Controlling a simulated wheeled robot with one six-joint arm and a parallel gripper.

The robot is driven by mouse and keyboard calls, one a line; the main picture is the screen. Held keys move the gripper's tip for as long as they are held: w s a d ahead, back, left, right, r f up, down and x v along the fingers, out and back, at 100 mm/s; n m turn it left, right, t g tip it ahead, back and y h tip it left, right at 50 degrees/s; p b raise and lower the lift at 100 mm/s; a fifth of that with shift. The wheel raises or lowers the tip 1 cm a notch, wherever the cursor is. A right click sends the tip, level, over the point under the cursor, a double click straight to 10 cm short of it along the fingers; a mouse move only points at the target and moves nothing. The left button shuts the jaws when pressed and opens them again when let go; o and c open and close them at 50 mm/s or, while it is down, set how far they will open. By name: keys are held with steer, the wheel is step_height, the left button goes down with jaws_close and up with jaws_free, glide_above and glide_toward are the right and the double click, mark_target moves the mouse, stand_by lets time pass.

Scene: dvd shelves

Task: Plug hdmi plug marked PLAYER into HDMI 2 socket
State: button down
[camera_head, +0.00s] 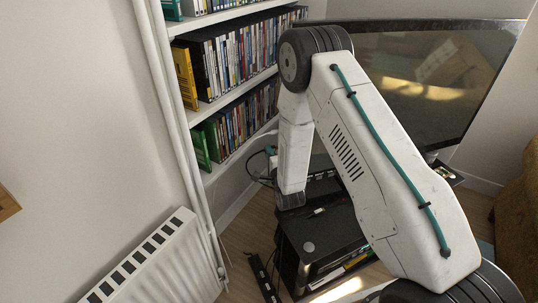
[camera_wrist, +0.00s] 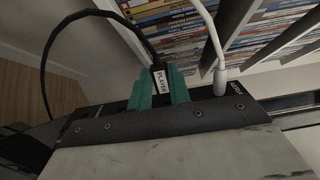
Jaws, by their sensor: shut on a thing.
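The plug marked PLAYER (camera_wrist: 161,83), with a white label and a black cable, is between the teal fingers of my gripper (camera_wrist: 160,76). My gripper is shut on it. The black cable arcs up and to the left from the plug. A white plug (camera_wrist: 220,82) on a white cable stands just right of the fingers, at a dark edge with a small label (camera_wrist: 238,88) too blurred to read surely. The HDMI 2 socket cannot be made out. In the head view my arm hides most of the gripper; a bit of teal (camera_head: 270,151) shows beside cables.
Shelves of DVD cases (camera_head: 235,60) stand behind; cases also show in the wrist view (camera_wrist: 180,35). A large television (camera_head: 430,85) is at the right. A black stand (camera_head: 312,240) carries small items below my arm. A white radiator (camera_head: 150,262) is at the lower left.

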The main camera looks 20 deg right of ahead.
steer(key=shift+d, duration=1.05)
steer(key=c, duration=1.2)
jaws_free()
steer(key=shift+c, duration=0.2)
steer(key=shift+s, duration=0.1)
steer(key=s, duration=0.7)
steer(key=shift+s+d, duration=0.15)
steer(key=shift+s, duration=0.1)
